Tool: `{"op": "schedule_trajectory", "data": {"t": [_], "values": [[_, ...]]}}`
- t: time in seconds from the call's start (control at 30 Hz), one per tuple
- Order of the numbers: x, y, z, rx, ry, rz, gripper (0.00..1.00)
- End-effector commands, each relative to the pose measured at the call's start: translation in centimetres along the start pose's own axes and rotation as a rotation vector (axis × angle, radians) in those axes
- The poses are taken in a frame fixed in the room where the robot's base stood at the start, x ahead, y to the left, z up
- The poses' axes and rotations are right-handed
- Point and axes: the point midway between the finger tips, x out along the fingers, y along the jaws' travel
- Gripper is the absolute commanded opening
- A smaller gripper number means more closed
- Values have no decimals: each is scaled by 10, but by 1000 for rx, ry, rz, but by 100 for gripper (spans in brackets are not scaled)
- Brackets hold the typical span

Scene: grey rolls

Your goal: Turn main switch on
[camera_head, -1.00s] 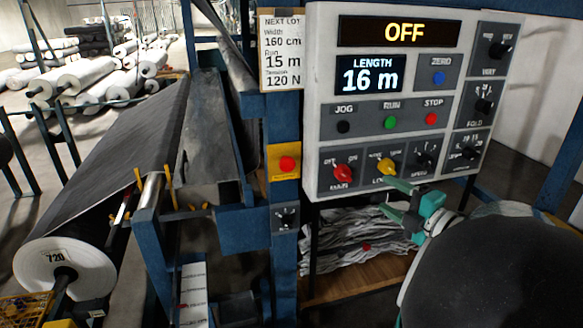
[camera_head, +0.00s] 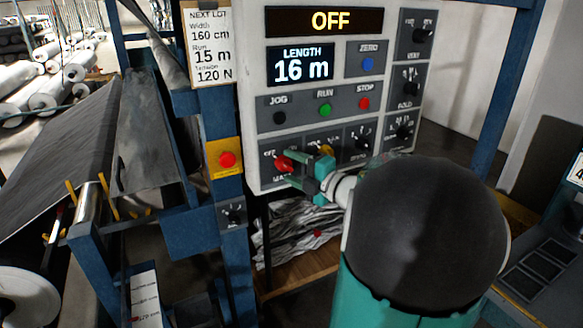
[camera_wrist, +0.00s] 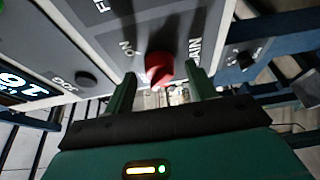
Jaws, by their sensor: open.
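The main switch, a red knob (camera_head: 284,163), sits at the lower left of the control panel (camera_head: 246,120). In the wrist view the red knob (camera_wrist: 160,68) shows between the two fingertips, with "ON" and "MAIN" lettering beside it. My gripper (camera_head: 297,171) is open, its green fingers on either side of the knob; I cannot tell whether they touch it. The gripper also shows in the wrist view (camera_wrist: 160,80). The top display (camera_head: 331,20) reads OFF. The knob's label is partly hidden by my gripper in the head view.
A yellow knob (camera_head: 326,150) is close to the right, partly behind my gripper. Black dials (camera_head: 361,143) sit further right. JOG, RUN and STOP buttons (camera_head: 325,109) lie above. A red button on a yellow plate (camera_head: 227,159) is on the blue post to the left.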

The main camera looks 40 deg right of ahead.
Motion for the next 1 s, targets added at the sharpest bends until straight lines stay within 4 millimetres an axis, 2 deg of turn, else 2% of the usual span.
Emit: {"op": "schedule_trajectory", "data": {"t": [0.1,0.37,0.47,0.6,1.0], "values": [[8,0,0,1,0,0,56],[9,0,0,1,-1,0,56],[9,0,0,0,-1,0,41],[9,0,0,0,-1,0,13],[9,-1,0,47,1,20,12]]}}
